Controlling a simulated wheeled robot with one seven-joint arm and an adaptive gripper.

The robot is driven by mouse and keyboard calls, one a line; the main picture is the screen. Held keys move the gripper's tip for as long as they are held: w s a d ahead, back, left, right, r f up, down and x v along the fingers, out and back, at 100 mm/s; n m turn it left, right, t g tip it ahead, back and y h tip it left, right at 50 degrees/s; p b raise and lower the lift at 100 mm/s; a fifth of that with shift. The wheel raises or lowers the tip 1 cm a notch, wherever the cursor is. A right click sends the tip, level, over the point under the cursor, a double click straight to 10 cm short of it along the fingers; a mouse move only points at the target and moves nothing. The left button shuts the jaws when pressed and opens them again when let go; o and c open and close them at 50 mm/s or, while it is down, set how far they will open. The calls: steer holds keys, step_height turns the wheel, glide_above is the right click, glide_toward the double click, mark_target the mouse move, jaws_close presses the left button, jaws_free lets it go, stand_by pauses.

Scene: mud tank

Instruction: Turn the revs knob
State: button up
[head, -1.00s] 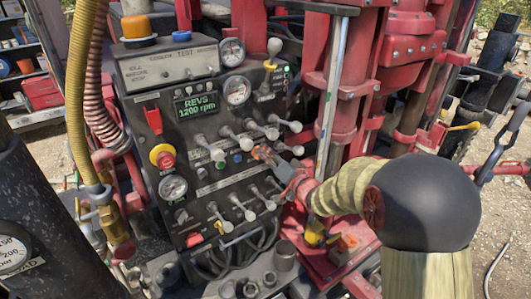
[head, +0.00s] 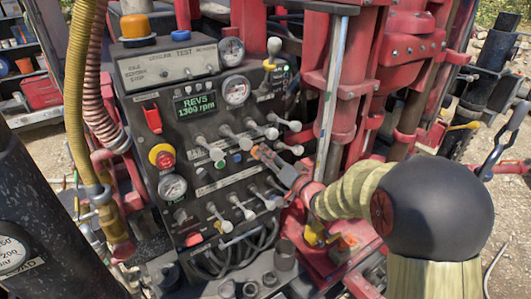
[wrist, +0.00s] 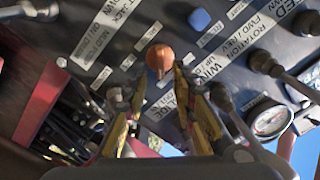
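An orange-brown knob (wrist: 160,57) sits on the dark control panel (wrist: 108,55) in the wrist view. My gripper (wrist: 161,74) points at it, with one yellow-edged finger on each side. The fingers are apart, with narrow gaps to the knob, and I see no clear contact. The label nearest the knob is not fully legible.
Several grey levers with pale ends (head: 245,214) stick out above and below my gripper. A red-and-yellow stop button (head: 163,157) and round gauges are at the left. A red steel frame (head: 340,120) stands close on the right. Hoses (head: 80,90) hang at the left.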

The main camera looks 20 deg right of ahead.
steer(key=v, duration=1)
steer(key=shift+s+r, duration=0.1)
